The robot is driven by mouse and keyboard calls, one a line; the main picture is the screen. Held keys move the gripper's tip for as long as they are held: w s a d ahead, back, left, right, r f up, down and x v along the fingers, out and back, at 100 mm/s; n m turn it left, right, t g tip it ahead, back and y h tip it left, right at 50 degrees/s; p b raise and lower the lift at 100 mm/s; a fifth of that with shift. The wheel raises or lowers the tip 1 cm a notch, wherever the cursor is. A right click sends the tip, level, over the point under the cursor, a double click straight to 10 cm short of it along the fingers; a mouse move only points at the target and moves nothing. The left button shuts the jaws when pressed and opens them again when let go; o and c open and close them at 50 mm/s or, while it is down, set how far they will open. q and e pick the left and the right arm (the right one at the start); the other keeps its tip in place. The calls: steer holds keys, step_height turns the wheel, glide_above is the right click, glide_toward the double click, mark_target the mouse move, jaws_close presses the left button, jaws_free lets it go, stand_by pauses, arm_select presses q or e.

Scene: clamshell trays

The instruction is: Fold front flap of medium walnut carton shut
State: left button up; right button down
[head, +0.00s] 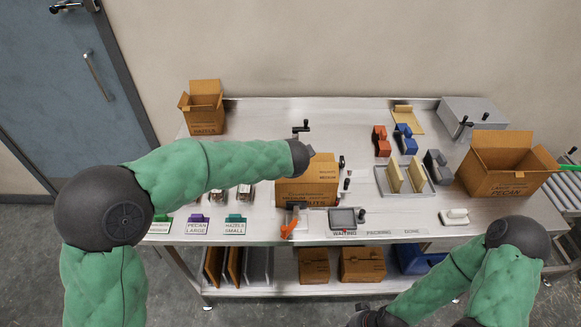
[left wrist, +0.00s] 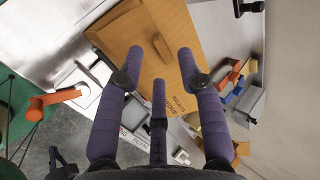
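The medium walnut carton (head: 312,183) is a brown box at the middle of the metal table. My left arm reaches over its left and back part in the head view and hides some of it. In the left wrist view the carton (left wrist: 150,35) fills the upper middle, its printed face partly behind the fingers. My left gripper (left wrist: 160,62) has its fingers spread apart with nothing between them, over the carton. I cannot tell whether a fingertip touches it, nor the exact position of the front flap. My right gripper (head: 375,318) is cut off at the bottom edge.
An open pecan carton (head: 505,165) stands at the right, and a small open carton (head: 204,108) at the back left. An orange-handled tool (head: 289,222) and a dark tray (head: 346,218) lie in front of the walnut carton. A divider rack (head: 404,181) stands to its right.

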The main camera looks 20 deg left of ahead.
arm_select(q)
steer(key=shift+x, duration=1.15)
jaws_close()
